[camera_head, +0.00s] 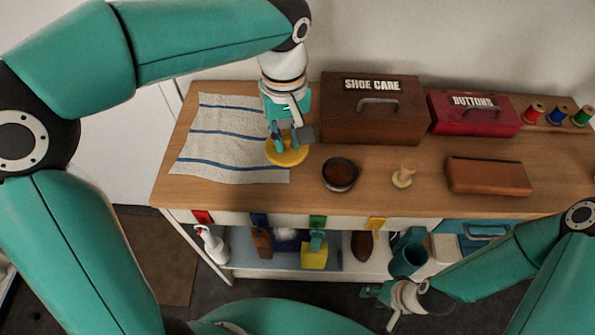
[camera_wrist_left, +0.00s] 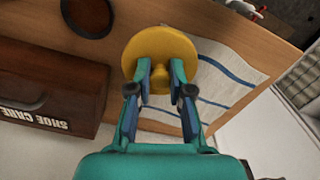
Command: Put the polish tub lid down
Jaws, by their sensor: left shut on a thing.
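The polish tub lid is a yellow disc (camera_head: 287,155) with a knob; it also shows in the left wrist view (camera_wrist_left: 140,48). My left gripper (camera_head: 289,140) is shut on the lid's knob, pointing down, with the fingers on either side of it in the left wrist view (camera_wrist_left: 160,75). The lid is over the right edge of the striped cloth; I cannot tell whether it touches. The open polish tub (camera_head: 340,174), round and dark, stands to the right of the lid. My right gripper (camera_head: 378,305) is low in front of the bench; its opening is unclear.
The striped cloth (camera_head: 222,140) lies on the left of the wooden bench top (camera_head: 310,197). The shoe care box (camera_head: 372,122) and red buttons box (camera_head: 475,118) stand behind. A small knobbed object (camera_head: 403,177) and a brown case (camera_head: 488,178) lie to the right.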

